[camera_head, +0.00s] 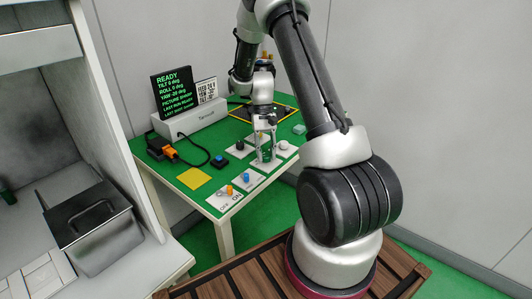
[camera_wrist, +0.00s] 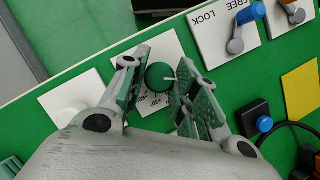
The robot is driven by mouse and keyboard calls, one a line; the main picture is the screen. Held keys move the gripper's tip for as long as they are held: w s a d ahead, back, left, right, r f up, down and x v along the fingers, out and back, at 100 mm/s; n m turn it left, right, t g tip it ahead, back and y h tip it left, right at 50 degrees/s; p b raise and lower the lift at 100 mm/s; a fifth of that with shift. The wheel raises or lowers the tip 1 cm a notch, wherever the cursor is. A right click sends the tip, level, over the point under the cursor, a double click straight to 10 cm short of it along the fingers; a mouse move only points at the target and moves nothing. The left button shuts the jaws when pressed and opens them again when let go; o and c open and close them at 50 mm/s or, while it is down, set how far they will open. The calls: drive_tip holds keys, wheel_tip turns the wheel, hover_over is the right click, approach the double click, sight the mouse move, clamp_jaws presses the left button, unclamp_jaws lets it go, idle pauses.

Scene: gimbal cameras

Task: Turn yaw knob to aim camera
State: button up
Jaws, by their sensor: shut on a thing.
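The green yaw knob (camera_wrist: 160,78) sits on a white plate with degree marks; a pale pointer line shows on it. My gripper (camera_wrist: 158,88) has one finger on each side of the knob and is shut on it. In the head view my gripper (camera_head: 265,157) points down onto that plate, and its fingers mostly hide the knob. The black display (camera_head: 174,92) at the table's back left shows green text: READY, tilt 0 deg, roll 0 deg, and a yaw line that seems to read -20 deg.
A white knob (camera_head: 284,145) is beside my gripper. A blue-handled lever (camera_head: 246,178) and an orange-handled lever (camera_head: 229,190) stand on plates toward the front. A blue button (camera_head: 219,160), a yellow square (camera_head: 194,179) and an orange plug with a cable (camera_head: 168,152) lie left.

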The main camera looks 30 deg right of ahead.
drive_tip(key=o, duration=1)
drive_tip(key=shift+r, duration=0.1)
drive_tip(key=v, duration=1.1)
drive_tip(key=shift+w+r, duration=0.2)
drive_tip(key=shift+r, duration=0.15)
drive_tip(key=shift+d, duration=0.1)
